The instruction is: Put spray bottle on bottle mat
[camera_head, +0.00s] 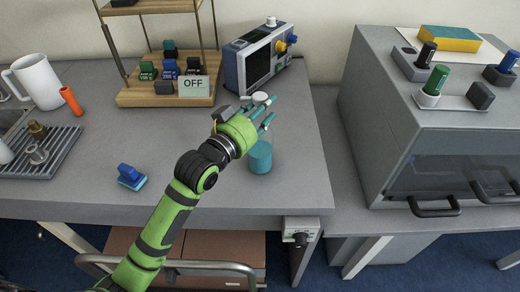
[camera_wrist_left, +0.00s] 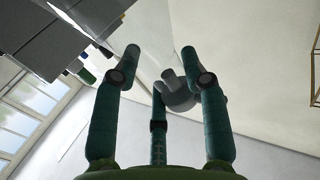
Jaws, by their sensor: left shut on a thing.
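The spray bottle (camera_head: 260,157) shows a teal lower part below my left gripper, and a pale top shows above the fingers. My left gripper (camera_head: 267,116) has its teal fingers closed around the bottle's upper part. In the left wrist view a grey spray head (camera_wrist_left: 178,92) sits between the fingers (camera_wrist_left: 158,72). The bottle looks close to upright over the right part of the table; I cannot tell whether its base touches the table. I cannot make out a bottle mat for certain. My right gripper is not in view.
A blue-grey instrument (camera_head: 258,58) and a wooden rack (camera_head: 165,95) with an OFF sign (camera_head: 194,87) stand behind. A small blue object (camera_head: 130,177) lies front left, near a drain tray (camera_head: 50,155). A grey cabinet (camera_head: 370,90) stands right. The table right of the bottle is clear.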

